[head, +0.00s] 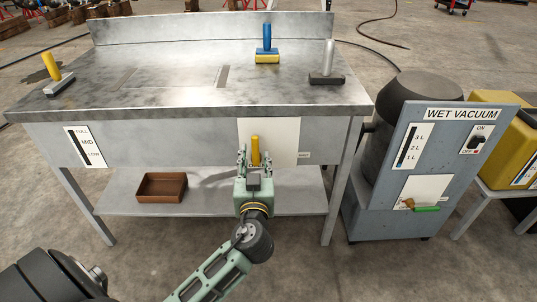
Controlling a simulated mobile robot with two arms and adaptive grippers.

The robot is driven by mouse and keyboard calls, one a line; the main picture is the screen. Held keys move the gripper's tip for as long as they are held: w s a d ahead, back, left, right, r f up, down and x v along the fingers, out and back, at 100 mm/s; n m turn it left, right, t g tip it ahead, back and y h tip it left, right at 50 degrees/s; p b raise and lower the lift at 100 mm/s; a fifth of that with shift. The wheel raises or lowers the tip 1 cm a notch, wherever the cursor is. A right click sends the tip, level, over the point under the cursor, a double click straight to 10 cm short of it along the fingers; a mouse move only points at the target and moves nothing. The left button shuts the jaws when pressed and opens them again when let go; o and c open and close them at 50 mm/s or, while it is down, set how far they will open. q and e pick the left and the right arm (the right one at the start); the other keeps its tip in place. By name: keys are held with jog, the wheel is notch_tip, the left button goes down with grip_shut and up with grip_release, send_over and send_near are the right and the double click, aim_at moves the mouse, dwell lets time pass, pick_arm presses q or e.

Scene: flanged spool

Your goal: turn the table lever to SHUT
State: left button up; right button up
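A yellow lever handle (255,147) stands upright in front of a pale plate (284,134) on the front of the metal table (190,133). My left gripper (255,158) is in front of that plate, its fingers apart on either side of the yellow handle. A gap shows between the handle and each finger, so the gripper looks open. The gripper hides the lever's base and the lower part of the plate. A small label (304,155) sits at the plate's right edge, too small to read surely. My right gripper is not in view.
On the tabletop are a yellow handle (51,66), a blue handle on a yellow block (267,56) and a grey handle (328,56). A brown tray (162,187) is on the lower shelf. A wet vacuum panel (443,150) stands right of the table.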

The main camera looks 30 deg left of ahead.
aim_at(255, 146)
pick_arm(q)
jog(key=x, duration=0.7)
jog(key=shift+w+a+f, duration=0.1)
jog(key=shift+w+a, duration=0.1)
jog(key=shift+a, duration=0.05)
grip_shut()
dwell(0.3)
